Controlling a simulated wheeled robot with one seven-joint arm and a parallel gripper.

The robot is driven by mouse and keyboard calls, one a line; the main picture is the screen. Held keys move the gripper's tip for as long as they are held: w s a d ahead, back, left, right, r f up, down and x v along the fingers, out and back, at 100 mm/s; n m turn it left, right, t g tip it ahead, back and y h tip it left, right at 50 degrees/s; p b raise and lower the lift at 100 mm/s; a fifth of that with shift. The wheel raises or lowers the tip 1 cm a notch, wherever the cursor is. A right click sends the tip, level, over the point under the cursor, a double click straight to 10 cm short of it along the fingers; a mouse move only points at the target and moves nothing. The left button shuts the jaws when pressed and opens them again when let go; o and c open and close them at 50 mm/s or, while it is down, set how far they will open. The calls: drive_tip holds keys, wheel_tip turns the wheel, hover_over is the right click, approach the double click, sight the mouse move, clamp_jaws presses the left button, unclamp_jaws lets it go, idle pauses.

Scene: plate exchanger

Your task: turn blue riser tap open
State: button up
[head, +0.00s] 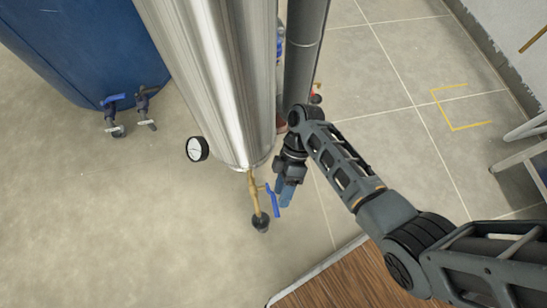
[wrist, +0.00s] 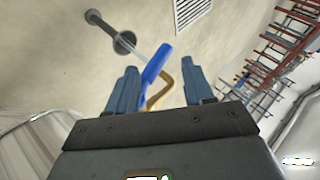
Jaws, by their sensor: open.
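The blue riser tap (head: 273,200) is a blue lever on a thin brass pipe (head: 254,192) below the shiny steel cylinder in the head view. My gripper (head: 284,197) points down just right of the lever. In the wrist view the blue lever (wrist: 157,64) appears between the two blue-grey fingers of my gripper (wrist: 162,78), with a gap on each side. My gripper is open and holds nothing. A curved brass pipe (wrist: 161,93) shows behind the lever. I cannot tell whether a finger touches the lever.
The steel cylinder (head: 215,75) stands close left of my gripper, with a round gauge (head: 197,149) on its left. A dark grey pipe (head: 304,50) stands behind my arm. A blue tank (head: 75,45) with small taps is at upper left. Floor is clear at lower left.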

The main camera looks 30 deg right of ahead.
drive_tip(key=s+d+r+p, duration=0.2)
drive_tip(key=d+r, duration=0.3)
drive_tip(key=d, duration=0.3)
drive_tip(key=shift+s+d+p, duration=0.15)
drive_tip(key=shift+s+p, duration=0.2)
drive_tip(key=shift+s, duration=0.35)
drive_tip(key=shift+r, duration=0.1)
drive_tip(key=shift+c, duration=0.5)
